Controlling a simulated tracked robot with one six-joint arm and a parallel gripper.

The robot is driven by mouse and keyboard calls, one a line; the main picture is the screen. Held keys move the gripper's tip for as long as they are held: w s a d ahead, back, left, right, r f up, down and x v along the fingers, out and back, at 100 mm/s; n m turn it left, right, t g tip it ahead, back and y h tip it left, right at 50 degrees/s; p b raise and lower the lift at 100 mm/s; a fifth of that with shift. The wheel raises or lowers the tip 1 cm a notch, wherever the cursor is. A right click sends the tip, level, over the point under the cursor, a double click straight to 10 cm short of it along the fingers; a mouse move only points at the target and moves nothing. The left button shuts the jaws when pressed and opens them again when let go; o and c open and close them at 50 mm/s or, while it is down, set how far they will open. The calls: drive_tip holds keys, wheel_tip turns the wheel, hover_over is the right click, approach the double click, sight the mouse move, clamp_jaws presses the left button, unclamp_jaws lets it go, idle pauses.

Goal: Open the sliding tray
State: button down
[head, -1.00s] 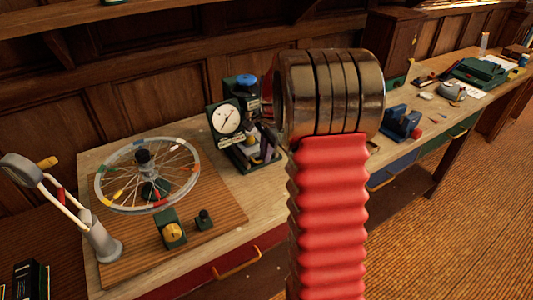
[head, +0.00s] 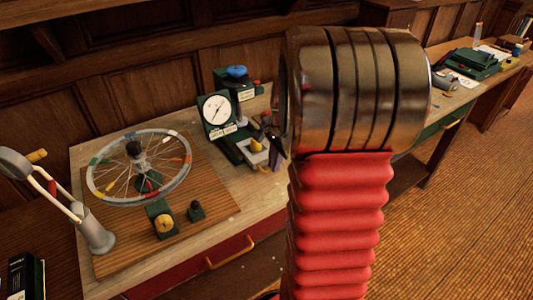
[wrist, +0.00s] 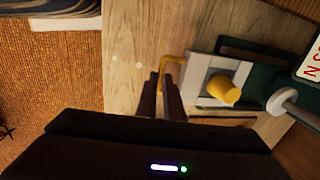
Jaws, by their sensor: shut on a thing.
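The grey sliding tray (wrist: 200,88) carries a yellow knob (wrist: 224,90) and has a thin yellow handle (wrist: 172,60) at its left side in the wrist view. My gripper (wrist: 161,80) is shut on this handle, its two dark fingers close together. In the head view the tray (head: 243,154) lies low at the front of the green gauge stand (head: 217,112). My gripper (head: 274,152) is at its right there, partly hidden by my arm. How far the tray stands out is hard to tell.
A spoked wheel (head: 140,172) on a wooden board stands left of the gauge stand. A drawer with a yellow handle (head: 232,253) is below the bench front. My arm hides the middle of the bench. Green gear (head: 472,62) stands far right.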

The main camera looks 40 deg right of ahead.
drive_tip(key=s, duration=0.4)
drive_tip(key=shift+s+a+r, duration=0.1)
drive_tip(key=shift+s+a, duration=0.1)
drive_tip(key=shift+a, duration=0.05)
drive_tip(key=c, duration=1.9)
unclamp_jaws()
drive_tip(key=shift+r, duration=0.3)
wheel_tip(320, 180, up, 13)
drive_tip(key=s, duration=0.2)
drive_tip(key=shift+s+a, duration=0.2)
